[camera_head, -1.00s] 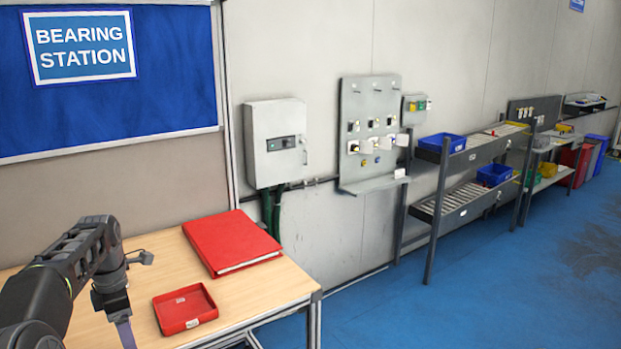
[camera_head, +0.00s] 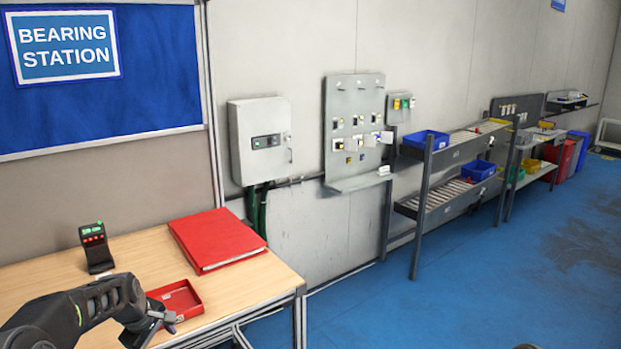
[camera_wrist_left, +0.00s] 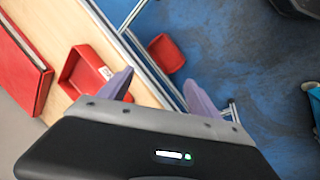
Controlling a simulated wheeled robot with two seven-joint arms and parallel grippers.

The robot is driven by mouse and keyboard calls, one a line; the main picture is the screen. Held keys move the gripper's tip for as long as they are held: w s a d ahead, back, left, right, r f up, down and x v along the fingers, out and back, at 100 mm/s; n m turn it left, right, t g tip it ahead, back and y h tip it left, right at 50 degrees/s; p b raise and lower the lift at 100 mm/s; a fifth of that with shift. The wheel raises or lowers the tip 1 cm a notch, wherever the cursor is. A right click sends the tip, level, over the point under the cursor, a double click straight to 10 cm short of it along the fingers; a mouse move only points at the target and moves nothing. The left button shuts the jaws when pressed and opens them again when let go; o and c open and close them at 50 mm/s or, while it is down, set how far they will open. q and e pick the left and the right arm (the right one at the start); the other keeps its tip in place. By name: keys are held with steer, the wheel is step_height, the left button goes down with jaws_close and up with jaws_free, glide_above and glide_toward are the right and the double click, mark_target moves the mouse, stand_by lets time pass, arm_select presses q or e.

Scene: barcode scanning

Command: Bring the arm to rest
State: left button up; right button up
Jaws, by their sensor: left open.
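My left arm (camera_head: 75,312) comes in from the lower left of the head view, low over the front of the wooden table (camera_head: 138,254). My left gripper (camera_wrist_left: 160,86) is open and empty in the left wrist view, its two purple fingers wide apart over the table's edge. In the head view the gripper is small and partly hidden by the wrist. The red tray (camera_head: 184,297) lies just beyond the wrist, and it also shows beside the left finger in the wrist view (camera_wrist_left: 76,70). My right gripper is not in view.
A black scanner-like device (camera_head: 95,250) with red and green lights stands on the table. A red binder (camera_head: 218,240) lies at the table's back right. Blue floor (camera_head: 380,310) is open to the right. A red object (camera_wrist_left: 166,53) shows beyond the table edge.

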arm_select(q)
steer(key=s+d+f+m+h, duration=0.1)
steer(key=s+d+f+m, duration=0.35)
steer(key=d+f, duration=0.45)
steer(key=s+d+f+m+h, duration=0.1)
steer(key=s+d+f+m, duration=0.35)
steer(key=d+f, duration=0.4)
steer(key=s+d+f+m+g, duration=0.1)
steer(key=s+d+f, duration=0.2)
steer(key=s, duration=0.6)
steer(key=s+d+f+m+g+h+b, duration=0.1)
steer(key=s+d+f, duration=0.3)
steer(key=s, duration=0.6)
steer(key=s+d+f+m+g+b, duration=0.1)
steer(key=s+d+f, duration=0.2)
steer(key=s+d, duration=0.3)
steer(key=s, duration=0.3)
steer(key=shift+s+f+m+g+h, duration=0.25)
steer(key=shift+s+m+g+h, duration=0.05)
steer(key=shift+m+h, duration=0.1)
